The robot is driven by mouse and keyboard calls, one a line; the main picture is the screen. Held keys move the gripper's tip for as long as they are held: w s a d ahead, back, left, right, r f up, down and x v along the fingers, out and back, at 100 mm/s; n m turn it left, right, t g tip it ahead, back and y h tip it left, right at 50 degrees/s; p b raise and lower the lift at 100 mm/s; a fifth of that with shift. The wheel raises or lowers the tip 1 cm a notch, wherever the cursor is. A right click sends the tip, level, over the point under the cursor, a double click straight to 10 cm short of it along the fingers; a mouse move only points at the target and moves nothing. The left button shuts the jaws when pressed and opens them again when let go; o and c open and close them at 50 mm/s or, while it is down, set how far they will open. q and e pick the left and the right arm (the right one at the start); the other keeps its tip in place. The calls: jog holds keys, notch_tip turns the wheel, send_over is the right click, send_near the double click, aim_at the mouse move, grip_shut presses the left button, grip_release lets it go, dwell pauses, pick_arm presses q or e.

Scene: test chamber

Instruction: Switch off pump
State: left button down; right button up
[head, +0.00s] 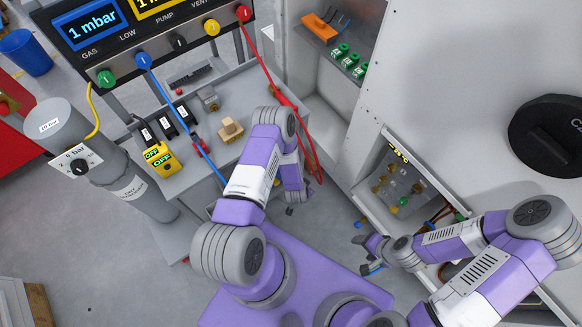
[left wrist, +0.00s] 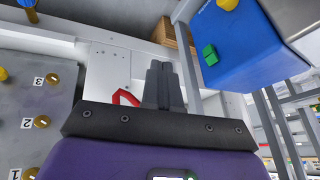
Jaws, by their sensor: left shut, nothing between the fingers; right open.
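A dark control panel (head: 140,38) at the upper left of the head view has labels GAS, LOW, PUMP and VENT above a row of knobs. A black knob (head: 179,42) sits below the PUMP label, between a blue knob (head: 143,60) and a yellow knob (head: 211,27). My left gripper (left wrist: 163,80) is shut and empty in the left wrist view. In the head view its arm is folded below the panel, apart from the knobs, and the gripper is mostly hidden. My right gripper (head: 372,260) is open and empty at the lower right, by the open cabinet compartment, far from the panel.
A yellow box (head: 162,158) reading OFF lies on the grey bench (head: 228,100) beside several dark switches. A red hose (head: 270,75) and a blue hose (head: 180,115) hang from the panel. A grey cylinder (head: 70,130) stands left. The left wrist view shows numbered brass knobs (left wrist: 43,122).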

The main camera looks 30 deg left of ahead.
pick_arm(q)
jog(key=a, duration=0.1)
jog(key=w+a+f+m+y, duration=0.1)
jog(key=a+f+t+y+p, duration=0.1)
jog(key=shift+w+a+m, duration=0.15)
jog(key=shift+a+m, duration=0.25)
jog(key=w+a+f+b, duration=0.6)
jog(key=f, duration=0.2)
jog(key=shift+w+a, duration=0.3)
jog(key=shift+w, duration=0.1)
